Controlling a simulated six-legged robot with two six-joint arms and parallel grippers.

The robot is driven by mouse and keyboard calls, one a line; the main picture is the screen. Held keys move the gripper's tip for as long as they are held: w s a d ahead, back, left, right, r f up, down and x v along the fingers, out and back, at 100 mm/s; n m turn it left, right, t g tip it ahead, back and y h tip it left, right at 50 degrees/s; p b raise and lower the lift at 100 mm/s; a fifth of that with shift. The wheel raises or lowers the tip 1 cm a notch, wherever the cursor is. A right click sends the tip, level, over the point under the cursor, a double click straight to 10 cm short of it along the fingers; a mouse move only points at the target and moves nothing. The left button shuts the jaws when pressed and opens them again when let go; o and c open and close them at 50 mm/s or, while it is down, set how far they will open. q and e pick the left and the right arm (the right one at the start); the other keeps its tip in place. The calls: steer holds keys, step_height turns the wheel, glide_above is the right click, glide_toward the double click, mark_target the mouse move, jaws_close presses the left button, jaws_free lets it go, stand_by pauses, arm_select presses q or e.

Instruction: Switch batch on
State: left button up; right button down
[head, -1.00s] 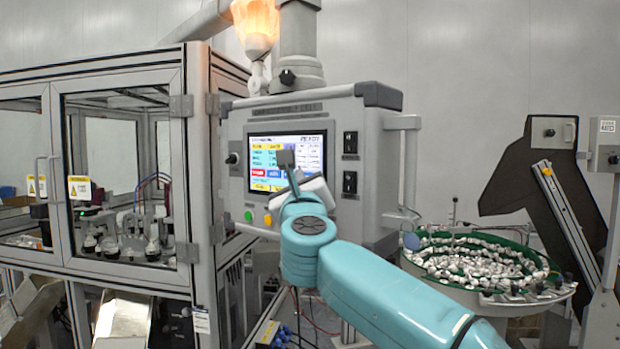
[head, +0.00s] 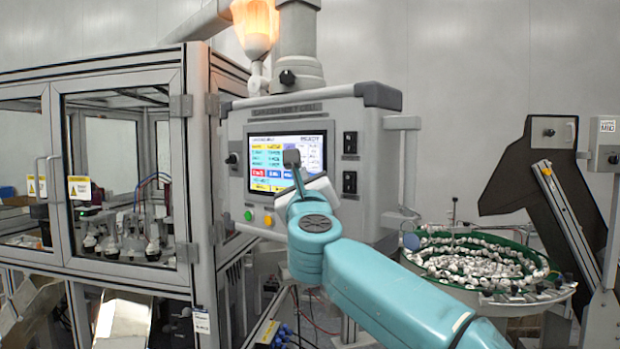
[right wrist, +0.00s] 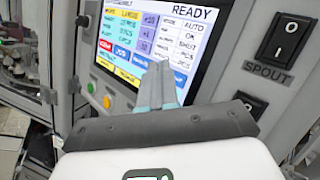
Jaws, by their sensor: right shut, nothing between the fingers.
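The touchscreen (head: 268,150) is lit on the front of the grey control panel. It also shows in the right wrist view (right wrist: 130,38), with "READY" at the top right, rows of values, and red and blue buttons along the bottom. A column at its right has small text that I cannot read fully. My right gripper (head: 291,158) is shut and empty in front of the screen's middle. In the right wrist view, its fingers (right wrist: 160,75) cover part of the lower right screen. I cannot tell whether the tips touch the glass. My left gripper is out of view.
Green (head: 248,216) and yellow (head: 268,220) push buttons sit below the screen. Two black rocker switches are at its right; the lower one (head: 349,182) is near my wrist. A glazed cabinet (head: 120,262) stands at left, a bowl of white caps (head: 480,262) at right.

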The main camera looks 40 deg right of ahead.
steer(key=shift+d, duration=0.1)
stand_by(0.6)
steer(key=shift+s+a, duration=0.1)
steer(key=shift+a, duration=0.6)
steer(key=shift+s+a+b, duration=0.2)
steer(key=shift+a, duration=0.6)
steer(key=shift+s+a+b, duration=0.2)
steer(key=shift+a, duration=0.65)
steer(key=shift+s+a+b, duration=0.2)
steer(key=shift+a, duration=0.6)
steer(key=shift+s, duration=0.1)
